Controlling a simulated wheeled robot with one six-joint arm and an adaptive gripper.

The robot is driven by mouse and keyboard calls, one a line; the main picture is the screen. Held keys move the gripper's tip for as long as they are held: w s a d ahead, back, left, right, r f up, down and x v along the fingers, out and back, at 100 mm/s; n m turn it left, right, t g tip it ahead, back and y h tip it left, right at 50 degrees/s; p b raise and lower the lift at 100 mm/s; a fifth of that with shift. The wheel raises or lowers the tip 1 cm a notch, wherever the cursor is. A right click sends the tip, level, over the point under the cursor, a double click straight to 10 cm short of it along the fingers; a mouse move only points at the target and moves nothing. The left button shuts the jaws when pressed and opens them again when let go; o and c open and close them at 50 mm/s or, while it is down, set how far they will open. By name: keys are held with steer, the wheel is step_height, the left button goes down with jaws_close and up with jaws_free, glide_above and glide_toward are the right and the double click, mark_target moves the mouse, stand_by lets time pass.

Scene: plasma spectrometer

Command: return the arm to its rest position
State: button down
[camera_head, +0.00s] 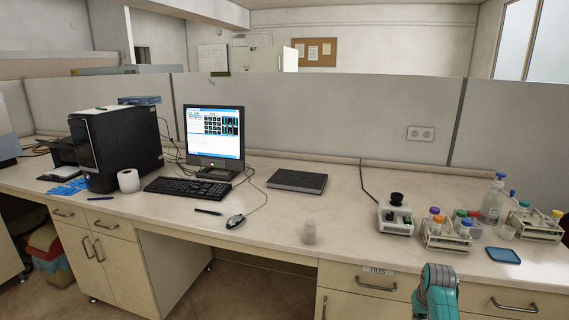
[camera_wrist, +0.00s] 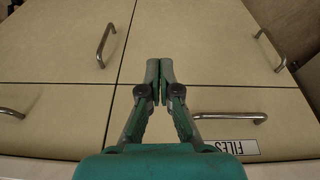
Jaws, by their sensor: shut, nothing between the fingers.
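My gripper (camera_wrist: 159,66) shows in the wrist view with its two fingers together and nothing between them. It is in front of the beige cabinet fronts, and the FILES label (camera_wrist: 232,147) appears upside down beside it. In the head view, a teal part of my arm (camera_head: 437,292) is at the bottom right, in front of the drawers below the bench. My gripper's fingers cannot be made out in that view.
The bench top (camera_head: 340,205) holds a monitor (camera_head: 214,135), a black computer tower (camera_head: 117,145), a closed laptop (camera_head: 297,180), a small instrument (camera_head: 396,215) and vial racks (camera_head: 446,240). A drawer handle (camera_head: 376,285) is left of my arm. The front middle of the bench is mostly clear.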

steer(key=s+a+f+t, duration=0.2)
steer(key=s+a+f, duration=0.3)
steer(key=s+f, duration=0.25)
steer(key=s+a+f+t, duration=0.1)
steer(key=s+a+f, duration=0.4)
steer(key=f, duration=0.4)
steer(key=s+a+f+n+t, duration=0.1)
steer(key=s+a+t, duration=0.15)
steer(key=s, duration=0.75)
steer(key=s+a+f+t, duration=0.1)
steer(key=s+a, duration=0.3)
steer(key=s, duration=0.5)
steer(key=s+a+r+n+t, duration=0.1)
steer(key=s+a+r+t, duration=0.15)
steer(key=s+r, duration=0.8)
steer(key=s+a+r+t, duration=0.1)
steer(key=s+a+r, duration=0.2)
steer(key=s+r, duration=0.75)
steer(key=s+a+r+t, duration=0.1)
steer(key=s+r+t, duration=0.1)
steer(key=s+r, duration=0.6)
steer(key=shift+n+y, duration=0.3)
steer(key=shift+y, duration=0.1)
